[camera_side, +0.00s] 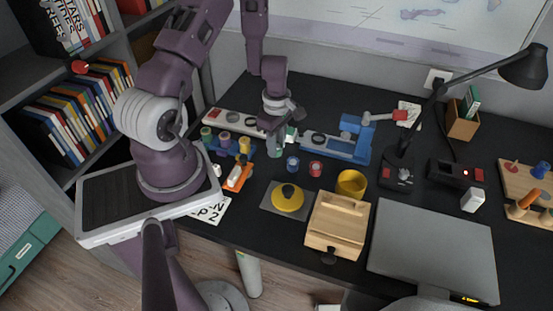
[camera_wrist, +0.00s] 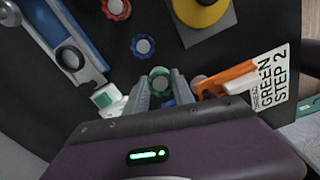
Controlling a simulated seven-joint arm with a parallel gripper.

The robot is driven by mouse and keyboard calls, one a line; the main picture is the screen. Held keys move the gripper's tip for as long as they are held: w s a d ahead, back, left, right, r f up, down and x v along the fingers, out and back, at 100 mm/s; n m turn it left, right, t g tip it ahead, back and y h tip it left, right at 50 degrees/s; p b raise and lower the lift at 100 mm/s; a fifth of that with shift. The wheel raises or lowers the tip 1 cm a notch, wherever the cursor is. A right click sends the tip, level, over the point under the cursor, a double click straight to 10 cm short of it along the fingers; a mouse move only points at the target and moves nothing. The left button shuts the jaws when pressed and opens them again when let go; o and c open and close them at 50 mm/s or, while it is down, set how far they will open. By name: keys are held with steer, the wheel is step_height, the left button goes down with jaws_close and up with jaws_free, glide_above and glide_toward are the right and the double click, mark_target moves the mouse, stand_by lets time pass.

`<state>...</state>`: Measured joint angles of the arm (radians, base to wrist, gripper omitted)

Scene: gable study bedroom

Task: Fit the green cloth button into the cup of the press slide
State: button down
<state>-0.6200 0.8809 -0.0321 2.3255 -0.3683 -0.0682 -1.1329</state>
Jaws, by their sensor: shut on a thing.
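My gripper (camera_wrist: 160,100) is shut on the green cloth button (camera_wrist: 160,76), a round green piece with a paler centre between the fingertips. In the side view my gripper (camera_side: 274,145) points down over the dark desk, left of the press; the button is mostly hidden there. The blue press (camera_side: 352,136) with a red-ended handle stands to the right. Its pale slide (camera_side: 322,141) runs left from it. In the wrist view the slide's dark round cup (camera_wrist: 70,57) lies at upper left, apart from the button.
A blue button (camera_side: 292,164) and a red one (camera_side: 315,168) stand near my gripper. A yellow dome (camera_side: 287,196), wooden box (camera_side: 337,222) and yellow cup (camera_side: 351,183) are in front. An orange tool (camera_side: 238,177) lies left, by the "GREEN STEP 2" card (camera_wrist: 272,80).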

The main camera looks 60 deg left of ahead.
step_height(320, 180, down, 5)
steer(key=shift+r, duration=0.15)
steer(key=c, duration=1.1)
jaws_free()
steer(key=shift+f, duration=0.2)
